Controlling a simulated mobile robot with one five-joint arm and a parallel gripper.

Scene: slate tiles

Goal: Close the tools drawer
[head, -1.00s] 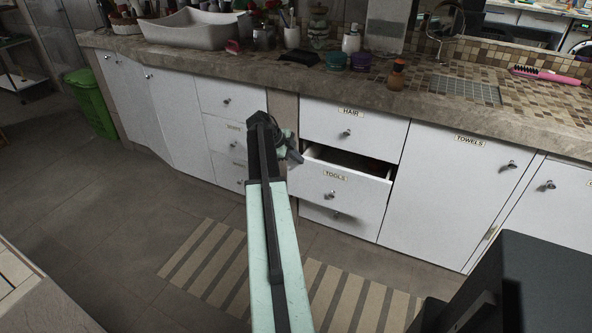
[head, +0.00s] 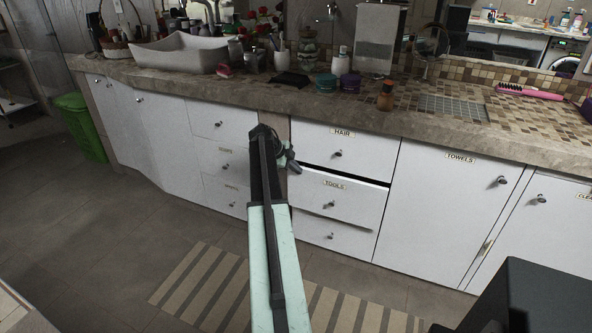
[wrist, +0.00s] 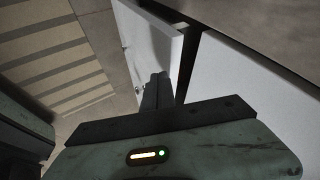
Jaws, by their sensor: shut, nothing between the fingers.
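The white tools drawer (head: 350,204), labelled TOOLS, is in the middle of the head view, under the drawer labelled HAIR. It stands slightly out, with a thin dark gap along its top edge. Its round knob (head: 331,204) is on its front. My gripper (head: 293,165) is shut and empty, at the upper left edge of the drawer front. In the wrist view my fingers (wrist: 157,90) lie against or very near the drawer's panel (wrist: 150,42); I cannot tell if they touch.
The hair drawer (head: 360,147) above and the towels door (head: 440,215) to the right are shut. A stone counter (head: 330,115) with bottles and a basin (head: 180,55) runs above. A striped rug (head: 200,285) lies on the floor in front. A green bin (head: 80,125) stands far left.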

